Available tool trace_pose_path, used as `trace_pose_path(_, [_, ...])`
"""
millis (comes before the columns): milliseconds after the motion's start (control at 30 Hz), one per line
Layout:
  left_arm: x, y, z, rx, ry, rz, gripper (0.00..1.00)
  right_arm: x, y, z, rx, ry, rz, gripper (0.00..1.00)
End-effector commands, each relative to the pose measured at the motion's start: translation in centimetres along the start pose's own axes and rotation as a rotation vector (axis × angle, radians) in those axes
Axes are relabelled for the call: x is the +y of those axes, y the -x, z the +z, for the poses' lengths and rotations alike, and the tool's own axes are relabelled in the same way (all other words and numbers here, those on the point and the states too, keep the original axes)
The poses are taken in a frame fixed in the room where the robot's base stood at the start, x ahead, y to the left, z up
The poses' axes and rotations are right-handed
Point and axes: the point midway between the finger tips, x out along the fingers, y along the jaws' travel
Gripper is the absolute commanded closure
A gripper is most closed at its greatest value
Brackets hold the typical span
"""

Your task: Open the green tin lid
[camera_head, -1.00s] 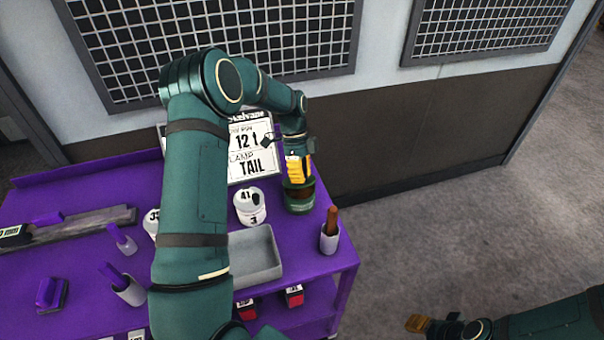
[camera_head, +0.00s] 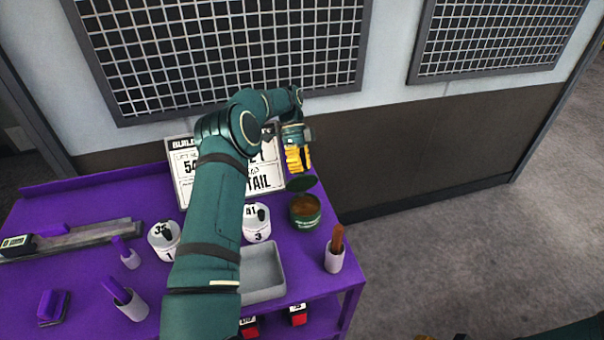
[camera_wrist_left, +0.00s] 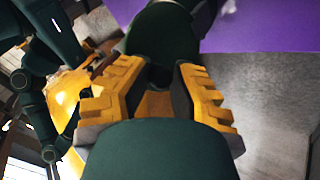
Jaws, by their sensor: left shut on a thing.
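The green tin (camera_head: 305,213) stands on the purple table near its right edge, its mouth open and brown inside. Its dark green lid (camera_head: 301,184) is apart from it, above and behind the rim. My left gripper (camera_head: 298,166) is shut on the lid from above. In the left wrist view, my yellow fingers (camera_wrist_left: 158,85) stand around a brownish piece, with a dark green round shape beyond them; I cannot tell whether that is lid or tin. Only a sliver of my right gripper (camera_head: 425,337) shows at the bottom edge, its fingers hidden.
A grey tray (camera_head: 262,290), white numbered pots (camera_head: 257,233) and a cup with a brown handle (camera_head: 335,259) are near the tin. A printed board (camera_head: 186,180) stands behind. Purple-handled tools and a grey bar (camera_head: 85,238) lie left. Open floor is at right.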

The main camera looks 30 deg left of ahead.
Motion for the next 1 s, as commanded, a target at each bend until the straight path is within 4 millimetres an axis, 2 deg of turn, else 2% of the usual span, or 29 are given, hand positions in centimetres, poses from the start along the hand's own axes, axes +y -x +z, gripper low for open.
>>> trace_pose_path(33, [-0.42, -0.30, 0.63, -0.005, 0.007, 0.000, 1.00, 0.05, -0.14, 0.01, 0.000, 0.000, 0.000, 0.53])
trace_pose_path(300, [-1.05, -0.13, 1.25, -0.007, 0.010, 0.004, 1.00, 0.11, -0.30, 0.03, 0.000, 0.000, 0.001, 0.53])
trace_pose_path(867, [-1.18, -0.23, 1.61, -0.009, 0.014, 0.009, 1.00, 0.13, -0.38, 0.06, 0.000, 0.000, 0.001, 0.53])
trace_pose_path(900, [-1.18, -0.23, 1.61, -0.009, 0.014, 0.009, 0.69, 0.14, -0.38, 0.06, 0.000, 0.000, 0.001, 0.53])
trace_pose_path(967, [-1.17, -0.24, 1.60, -0.008, 0.014, 0.010, 0.48, 0.14, -0.37, 0.06, 0.000, 0.000, 0.001, 0.53])
trace_pose_path(1000, [-1.16, -0.19, 1.54, -0.007, 0.013, 0.009, 0.48, 0.14, -0.37, 0.06, 0.000, 0.000, 0.001, 0.53])
